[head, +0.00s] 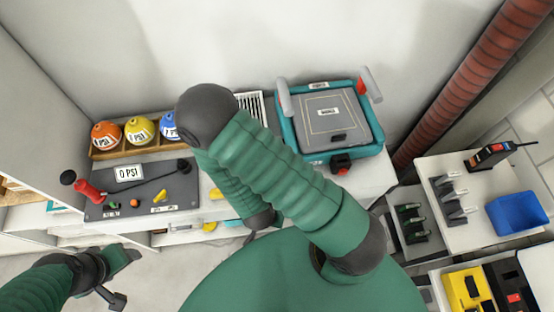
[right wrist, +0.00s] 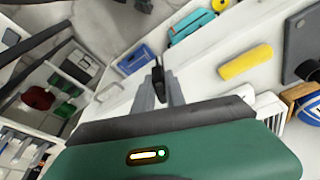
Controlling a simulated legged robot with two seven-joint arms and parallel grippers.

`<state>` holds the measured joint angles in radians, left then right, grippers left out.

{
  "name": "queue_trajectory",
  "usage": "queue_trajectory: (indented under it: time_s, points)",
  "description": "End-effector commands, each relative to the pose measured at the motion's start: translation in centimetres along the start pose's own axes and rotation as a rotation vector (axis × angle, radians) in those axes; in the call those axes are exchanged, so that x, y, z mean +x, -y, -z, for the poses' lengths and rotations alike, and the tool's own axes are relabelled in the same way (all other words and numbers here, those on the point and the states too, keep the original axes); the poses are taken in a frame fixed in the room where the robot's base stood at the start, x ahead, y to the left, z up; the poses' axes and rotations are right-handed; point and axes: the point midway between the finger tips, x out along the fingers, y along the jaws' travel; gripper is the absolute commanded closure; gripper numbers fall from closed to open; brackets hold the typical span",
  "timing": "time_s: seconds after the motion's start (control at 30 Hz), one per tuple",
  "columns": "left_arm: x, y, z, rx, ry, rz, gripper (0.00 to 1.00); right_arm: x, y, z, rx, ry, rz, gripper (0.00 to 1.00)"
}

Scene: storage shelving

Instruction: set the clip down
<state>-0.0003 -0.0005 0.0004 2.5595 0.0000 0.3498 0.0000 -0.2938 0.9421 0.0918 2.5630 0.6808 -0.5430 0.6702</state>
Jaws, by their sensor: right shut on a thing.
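In the right wrist view my right gripper (right wrist: 159,88) is shut on a small, narrow black piece, which I take to be the clip (right wrist: 157,72). It sticks up between the grey fingertips, over a pale surface. In the head view my right arm folds down over the counter, and its fingers and the clip are hidden behind the arm. My left gripper (head: 124,277) is at the lower left of the head view, its fingers apart and empty, over the floor in front of the counter.
A grey board (head: 142,190) with a red-handled pump lies on the left of the white counter. Coloured balls (head: 140,130) sit in a rack behind it. A teal case (head: 330,112) stands at the back. A blue bin (head: 516,213) is at right. The right wrist view shows a yellow bar (right wrist: 245,62).

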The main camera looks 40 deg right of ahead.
Motion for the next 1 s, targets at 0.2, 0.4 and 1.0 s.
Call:
queue_trajectory:
  time_s: [0.2,0.4,1.0]
  points:
    - [6.8,0.0,-1.7,-0.001,0.002,0.0,0.38,3.0,2.1,3.7,-0.005,-0.01,0.006,1.0]
    - [6.6,0.0,-1.6,-0.001,0.001,0.0,0.38,2.9,3.5,7.5,0.004,-0.001,0.003,1.0]
    - [6.7,0.0,-1.6,-0.001,0.001,0.0,0.38,8.1,5.4,10.6,-0.002,0.001,0.003,1.0]
